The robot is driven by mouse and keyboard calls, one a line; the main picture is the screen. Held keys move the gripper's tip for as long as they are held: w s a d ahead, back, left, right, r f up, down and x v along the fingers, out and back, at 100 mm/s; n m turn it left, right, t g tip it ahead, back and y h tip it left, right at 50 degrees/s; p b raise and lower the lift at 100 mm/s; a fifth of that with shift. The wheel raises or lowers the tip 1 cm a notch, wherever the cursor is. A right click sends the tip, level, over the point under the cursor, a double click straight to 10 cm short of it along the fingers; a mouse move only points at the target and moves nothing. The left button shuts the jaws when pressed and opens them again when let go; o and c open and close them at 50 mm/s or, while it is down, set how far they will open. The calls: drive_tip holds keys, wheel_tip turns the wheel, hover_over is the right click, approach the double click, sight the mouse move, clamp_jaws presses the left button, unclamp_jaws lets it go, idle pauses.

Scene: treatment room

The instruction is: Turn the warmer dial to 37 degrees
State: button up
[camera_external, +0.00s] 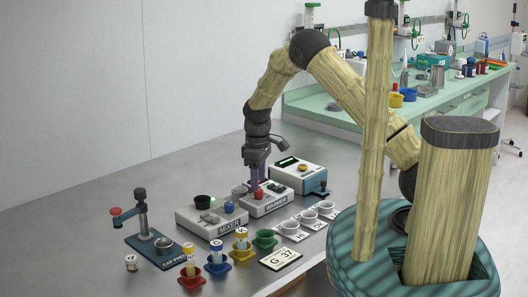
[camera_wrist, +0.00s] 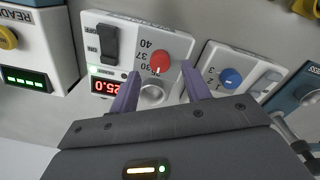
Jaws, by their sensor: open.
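The warmer (camera_external: 268,208) is a pale box on the bench, also seen in the wrist view (camera_wrist: 187,32). Its red dial (camera_wrist: 160,62) has a white mark at its lower edge, near the lowest printed numbers. 30, 37 and 40 run up its left side. A black ON/OFF switch (camera_wrist: 108,42) sits beside the dial. My gripper (camera_wrist: 160,72) is open, its purple fingers spread on either side of the dial. In the external view my gripper (camera_external: 256,178) points down over the warmer; contact with the dial cannot be told.
The mixer (camera_external: 203,217) stands close on the left, with a blue dial (camera_wrist: 231,78) in the wrist view. The reader (camera_wrist: 38,45) is on the other side. A card marked G 37 (camera_external: 283,258), white cups (camera_external: 309,216) and coloured cups (camera_external: 265,239) stand in front.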

sight(259, 194)
drive_tip(key=shift+f, duration=1.6)
drive_tip(key=c, duration=1)
